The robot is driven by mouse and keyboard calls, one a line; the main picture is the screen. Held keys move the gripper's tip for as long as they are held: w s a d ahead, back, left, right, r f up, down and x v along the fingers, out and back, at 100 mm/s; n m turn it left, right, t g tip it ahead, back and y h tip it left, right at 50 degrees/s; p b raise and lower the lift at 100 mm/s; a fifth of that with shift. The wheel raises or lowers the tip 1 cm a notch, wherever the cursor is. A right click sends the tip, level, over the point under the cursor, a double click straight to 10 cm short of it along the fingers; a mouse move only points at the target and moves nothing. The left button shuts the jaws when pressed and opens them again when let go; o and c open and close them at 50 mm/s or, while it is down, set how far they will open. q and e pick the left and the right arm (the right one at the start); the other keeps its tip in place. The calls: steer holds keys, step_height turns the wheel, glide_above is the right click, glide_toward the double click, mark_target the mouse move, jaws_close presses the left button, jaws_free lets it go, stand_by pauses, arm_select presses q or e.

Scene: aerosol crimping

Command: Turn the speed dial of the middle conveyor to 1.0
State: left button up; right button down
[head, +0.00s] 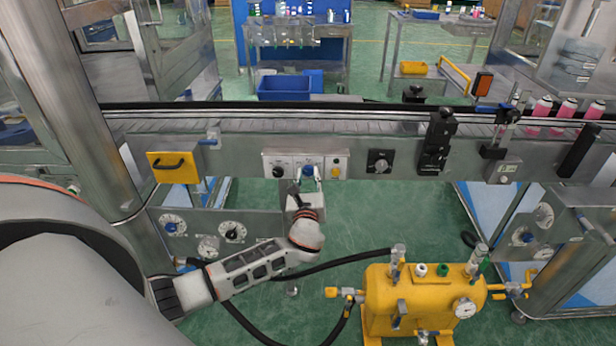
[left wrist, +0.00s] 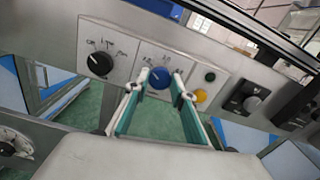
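The middle conveyor's front rail (head: 225,155) carries a white control panel with a black dial (head: 278,171), a blue knob (head: 308,170) and a green-and-yellow button unit (head: 336,171). No readable label tells which is the speed dial. My left gripper (head: 306,184) is at the panel, in front of the blue knob. In the left wrist view its fingers (left wrist: 161,82) stand apart on either side of the blue knob (left wrist: 160,77); contact is unclear. The left black dial (left wrist: 100,65) is beside them. My right gripper is not in view.
A yellow handle box (head: 174,166) is mounted left of the panel. Black sensor brackets (head: 437,142) stick out on the right. A yellow tank (head: 425,305) with hoses stands below right. Pink cans (head: 562,112) stand on the belt at far right.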

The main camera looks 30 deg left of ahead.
arm_select(q)
steer(key=shift+n, duration=0.4)
steer(key=n+b, duration=0.1)
steer(key=n, duration=0.1)
steer(key=n+b, duration=0.1)
steer(key=shift+f+n, duration=0.2)
steer(key=shift+n, duration=0.2)
steer(key=n+b, duration=0.2)
steer(key=n, duration=0.2)
steer(key=shift+s, duration=0.1)
steer(key=n+b, duration=0.1)
steer(key=n, duration=0.1)
steer(key=shift+n, duration=0.3)
steer(key=shift+a+r+n+b, duration=0.1)
steer(key=shift+r+n+b, duration=0.05)
steer(key=shift+n+b, duration=0.3)
steer(key=o, duration=1.1)
